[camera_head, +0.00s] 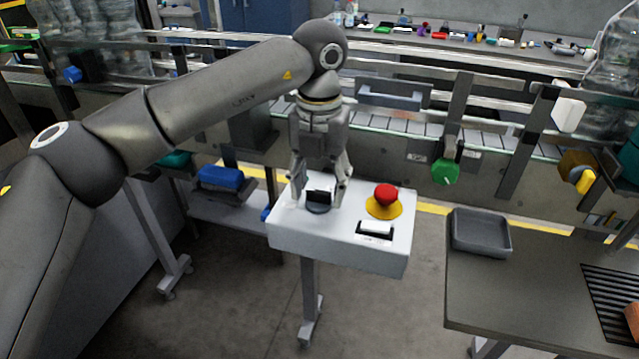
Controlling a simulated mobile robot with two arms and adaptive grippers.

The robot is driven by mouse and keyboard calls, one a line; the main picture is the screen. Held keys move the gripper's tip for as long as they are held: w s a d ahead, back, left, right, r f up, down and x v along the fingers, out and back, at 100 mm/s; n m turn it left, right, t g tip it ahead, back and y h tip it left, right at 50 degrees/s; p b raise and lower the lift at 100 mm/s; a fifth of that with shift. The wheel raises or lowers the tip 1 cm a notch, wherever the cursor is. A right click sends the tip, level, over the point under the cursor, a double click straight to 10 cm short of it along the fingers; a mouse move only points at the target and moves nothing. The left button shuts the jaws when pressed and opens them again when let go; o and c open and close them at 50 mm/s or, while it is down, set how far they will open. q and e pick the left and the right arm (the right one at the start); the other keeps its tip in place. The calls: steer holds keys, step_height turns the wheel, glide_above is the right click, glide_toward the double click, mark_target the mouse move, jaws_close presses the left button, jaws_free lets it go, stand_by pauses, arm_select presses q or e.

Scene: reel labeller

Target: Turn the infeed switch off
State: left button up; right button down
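A white control box (340,246) on a post stands in front of the conveyor. On its top left is a black switch knob (319,197) on a dark round base; its label cannot be read. My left gripper (320,192) points down at this knob, with one finger on each side of it. The fingers are spread wider than the knob, and I see no clear contact. A red mushroom button (386,194) on a yellow base and a black-and-white rocker switch (375,230) sit to the right of the knob. My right gripper is out of view.
The conveyor (400,127) runs behind the box. A green knob (445,171) hangs on its front. A grey tray (480,232) lies on a dark table (520,290) at right. Floor in front is clear.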

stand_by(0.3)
arm_select(q)
step_height(320, 180, up, 12)
steer(key=shift+f, duration=0.1)
stand_by(0.4)
